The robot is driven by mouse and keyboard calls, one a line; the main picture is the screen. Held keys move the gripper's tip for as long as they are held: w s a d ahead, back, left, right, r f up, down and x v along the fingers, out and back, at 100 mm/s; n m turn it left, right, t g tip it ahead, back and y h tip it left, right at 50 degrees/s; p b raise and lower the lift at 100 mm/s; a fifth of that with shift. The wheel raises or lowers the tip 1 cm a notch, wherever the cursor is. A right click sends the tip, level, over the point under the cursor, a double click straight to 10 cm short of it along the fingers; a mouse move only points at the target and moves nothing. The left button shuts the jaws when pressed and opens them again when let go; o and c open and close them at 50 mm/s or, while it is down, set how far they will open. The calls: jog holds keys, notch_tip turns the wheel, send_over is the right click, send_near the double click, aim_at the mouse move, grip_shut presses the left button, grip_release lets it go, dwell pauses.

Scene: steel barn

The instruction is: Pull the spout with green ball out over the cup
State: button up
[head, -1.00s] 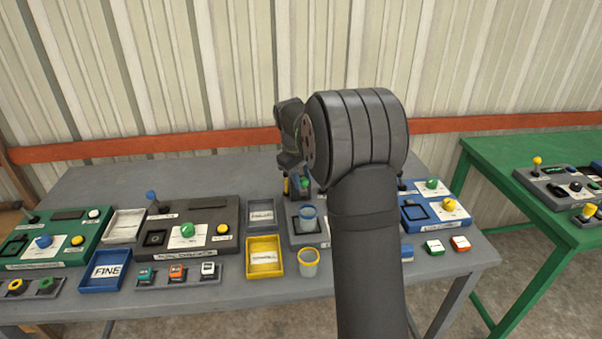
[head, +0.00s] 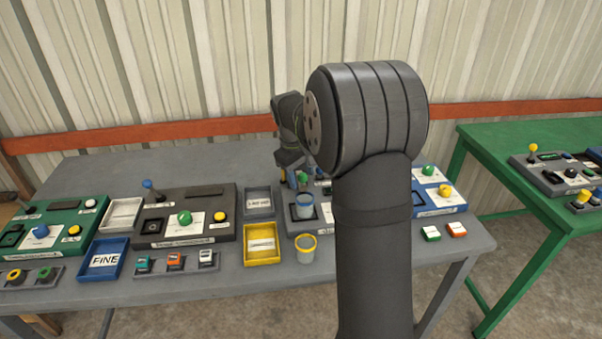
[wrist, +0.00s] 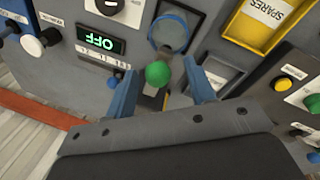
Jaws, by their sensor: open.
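The green ball (wrist: 158,74) is the knob of the spout, and in the wrist view it lies between the two blue fingers of my gripper (wrist: 166,76). The fingers are open, with a gap on each side of the ball. In the head view the ball (head: 303,178) shows small beside my gripper (head: 294,176). The blue-rimmed cup (head: 304,206) stands upright on the dark square pad of the grey machine (head: 291,229). Its blue rim (wrist: 154,36) shows beyond the ball in the wrist view. The spout itself is mostly hidden.
A display (wrist: 100,42) reads OFF beside the fingers. A yellow-rimmed cup (head: 305,250) and a yellow tray (head: 262,258) stand in front of the machine. A dark grey panel (head: 160,238) is on the left, a blue one (head: 452,210) on the right.

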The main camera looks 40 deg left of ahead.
jog(key=shift+r, duration=0.1)
jog(key=s+r, duration=0.3)
jog(key=r, duration=1.4)
jog(key=shift+s+a, duration=0.15)
jog(key=shift+a, duration=0.15)
jog(key=w+f, duration=0.1)
jog(key=f, duration=0.4)
jog(key=w+f, duration=0.1)
jog(key=f, duration=0.5)
jog(key=w+f, duration=0.1)
jog(key=f, duration=0.5)
jog(key=shift+w+d+f, duration=0.1)
jog(key=shift+w+d, duration=0.1)
jog(key=shift+d, duration=0.1)
